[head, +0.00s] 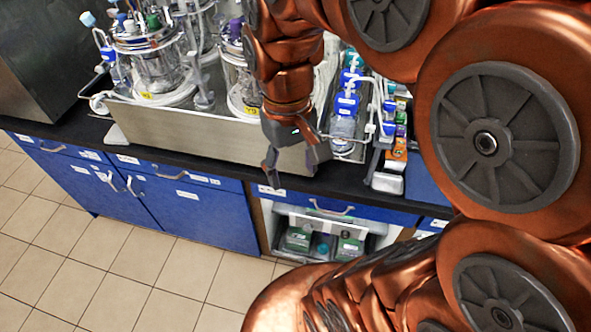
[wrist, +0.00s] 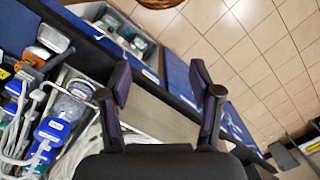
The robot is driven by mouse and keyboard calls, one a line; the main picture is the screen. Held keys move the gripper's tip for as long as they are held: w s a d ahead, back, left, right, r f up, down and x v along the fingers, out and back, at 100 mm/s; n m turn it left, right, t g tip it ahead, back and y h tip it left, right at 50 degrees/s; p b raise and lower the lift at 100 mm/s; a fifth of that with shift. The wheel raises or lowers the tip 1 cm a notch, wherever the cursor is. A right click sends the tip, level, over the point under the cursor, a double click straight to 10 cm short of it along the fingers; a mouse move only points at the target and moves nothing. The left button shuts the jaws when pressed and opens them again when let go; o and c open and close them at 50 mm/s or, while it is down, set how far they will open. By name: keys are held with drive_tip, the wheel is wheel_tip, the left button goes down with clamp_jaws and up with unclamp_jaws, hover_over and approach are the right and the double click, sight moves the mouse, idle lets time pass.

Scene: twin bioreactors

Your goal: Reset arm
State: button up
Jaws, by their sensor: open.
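My gripper (head: 291,182) hangs from my copper-coloured arm in the head view, in front of the metal tray's front wall and near the bench's front edge. In the wrist view my gripper (wrist: 162,88) has its two dark fingers spread apart with nothing between them. Beyond the fingers are the tray wall, the dark bench edge and the floor. My arm hides part of the bench's right side in the head view.
A metal tray (head: 185,132) holds glass bioreactor vessels (head: 158,68) with tubing. Blue-capped bottles (head: 345,105) stand right of my gripper. Blue cabinets (head: 165,200) run below the dark bench, with an open shelf (head: 320,237) holding boxes. The tiled floor (head: 60,250) is clear.

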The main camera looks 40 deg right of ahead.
drive_tip(key=shift+s+a+f, duration=0.1)
drive_tip(key=shift+s, duration=0.05)
drive_tip(key=s+a+f+n, duration=0.1)
drive_tip(key=s+a+f, duration=0.1)
drive_tip(key=s+f, duration=0.4)
drive_tip(key=shift+s+a, duration=0.4)
drive_tip(key=shift+s, duration=0.25)
idle(1.6)
